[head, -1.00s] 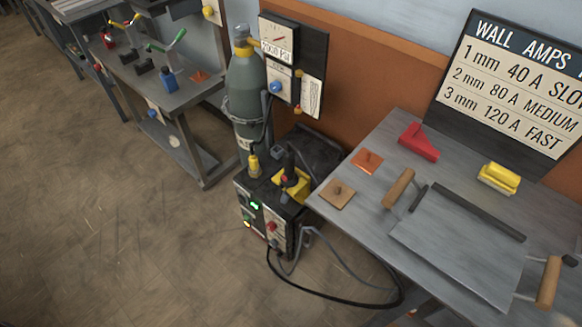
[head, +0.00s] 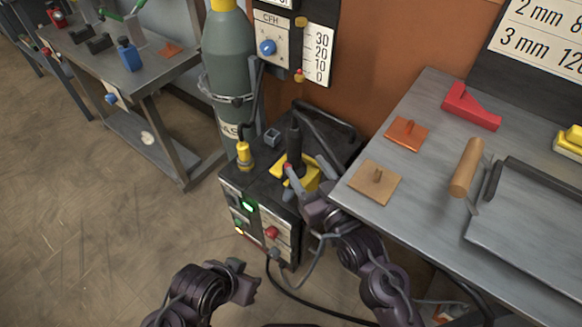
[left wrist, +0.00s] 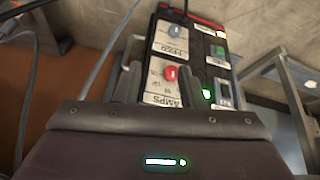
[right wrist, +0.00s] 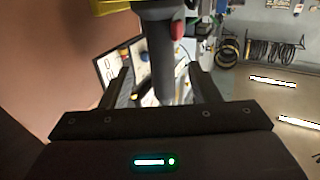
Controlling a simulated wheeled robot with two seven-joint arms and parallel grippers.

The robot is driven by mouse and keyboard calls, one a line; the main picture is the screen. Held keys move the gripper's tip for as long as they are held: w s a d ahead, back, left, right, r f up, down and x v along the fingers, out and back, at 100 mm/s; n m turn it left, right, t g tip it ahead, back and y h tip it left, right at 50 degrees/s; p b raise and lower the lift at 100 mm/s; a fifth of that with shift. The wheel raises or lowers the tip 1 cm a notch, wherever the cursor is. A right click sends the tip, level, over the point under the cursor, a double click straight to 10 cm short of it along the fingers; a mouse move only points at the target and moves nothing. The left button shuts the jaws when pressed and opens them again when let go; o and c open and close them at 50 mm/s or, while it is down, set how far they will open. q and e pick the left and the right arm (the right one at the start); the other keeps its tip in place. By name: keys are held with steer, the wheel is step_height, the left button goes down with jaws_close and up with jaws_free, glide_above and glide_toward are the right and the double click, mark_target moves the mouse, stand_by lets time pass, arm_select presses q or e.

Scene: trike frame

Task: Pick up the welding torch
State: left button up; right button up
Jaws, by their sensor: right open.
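The welding torch (head: 295,142) has a dark handle and stands upright in a yellow holder (head: 309,180) on top of the black welder. My right gripper (head: 304,168) is open at the holder, beside the torch. In the right wrist view the torch (right wrist: 160,65), with a red trigger, shows between the two spread fingers, with no grip on it. My left gripper (head: 252,283) is low in front of the welder and empty. Its fingers look apart in the left wrist view (left wrist: 157,85), with the welder's front panel beyond them.
The welder (head: 262,222) stands beside a grey gas cylinder (head: 232,60). Cables hang at the welder's front. Floor at left is clear.

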mark_target(298, 159)
steer(key=x, duration=0.2)
steer(key=b+x, duration=0.1)
steer(key=x, duration=0.2)
steer(key=shift+w+a+f, duration=0.25)
steer(key=shift+w+f, duration=0.05)
steer(key=shift+f, duration=0.1)
steer(key=shift+w+a, duration=0.2)
steer(key=shift+w, duration=0.15)
arm_select(q)
steer(key=shift+w+d+t+h, duration=0.2)
steer(key=shift+d+t, duration=0.1)
steer(key=shift+d, duration=0.25)
steer(key=shift+w+d+t+h, duration=0.1)
steer(key=shift+d+t+h, duration=0.15)
steer(key=shift+d, duration=0.25)
arm_select(e)
steer(key=shift+r, duration=0.15)
steer(key=c, duration=1.1)
steer(key=shift+o, duration=0.2)
steer(key=shift+r, duration=0.1)
